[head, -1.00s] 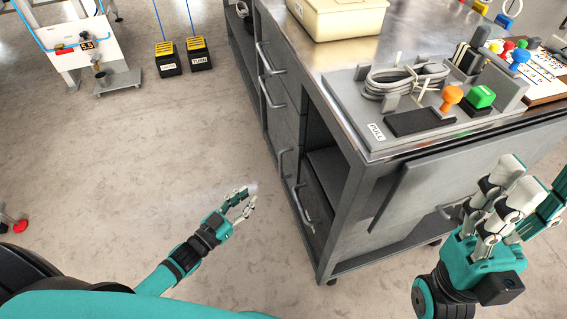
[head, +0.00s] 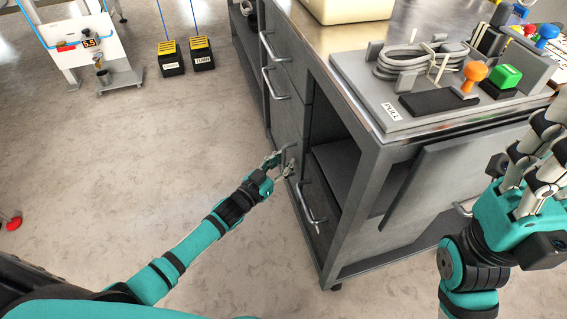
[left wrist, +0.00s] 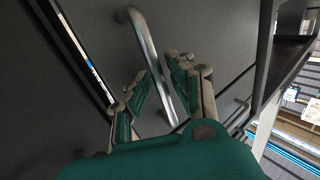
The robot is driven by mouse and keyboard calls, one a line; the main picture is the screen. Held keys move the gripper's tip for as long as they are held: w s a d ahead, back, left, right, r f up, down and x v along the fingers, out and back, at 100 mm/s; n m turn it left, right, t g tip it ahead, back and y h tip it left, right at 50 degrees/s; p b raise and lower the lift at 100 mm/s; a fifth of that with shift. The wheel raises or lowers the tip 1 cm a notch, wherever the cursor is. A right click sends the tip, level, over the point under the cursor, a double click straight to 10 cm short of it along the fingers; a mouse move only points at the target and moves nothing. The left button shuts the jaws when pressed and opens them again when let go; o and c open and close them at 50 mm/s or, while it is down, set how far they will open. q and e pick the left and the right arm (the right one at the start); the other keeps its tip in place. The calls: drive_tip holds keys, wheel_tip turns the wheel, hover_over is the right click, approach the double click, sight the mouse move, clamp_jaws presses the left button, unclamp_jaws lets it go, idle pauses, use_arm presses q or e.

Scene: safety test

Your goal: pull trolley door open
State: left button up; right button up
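The grey metal trolley (head: 385,190) stands right of centre, with a door (head: 287,123) on its left face. The door's handle (left wrist: 148,48) is a vertical metal bar. My left gripper (head: 279,165) is at this handle, its fingers partly hiding it in the head view. In the left wrist view my left gripper (left wrist: 175,75) has its fingers apart on both sides of the bar, not visibly closed on it. The door looks shut. My right gripper (head: 535,165) is empty, fingers extended upward, at the right edge in front of the trolley.
Other handles sit above (head: 274,84) and at the lower right (head: 309,207). An open shelf (head: 338,165) lies beside the door. The trolley top carries a coiled cable (head: 410,60), orange knob (head: 473,76) and green button (head: 506,77).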

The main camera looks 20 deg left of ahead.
use_arm(q)
drive_tip(key=shift+c, duration=0.4)
clamp_jaws()
drive_tip(key=shift+s+a, duration=0.1)
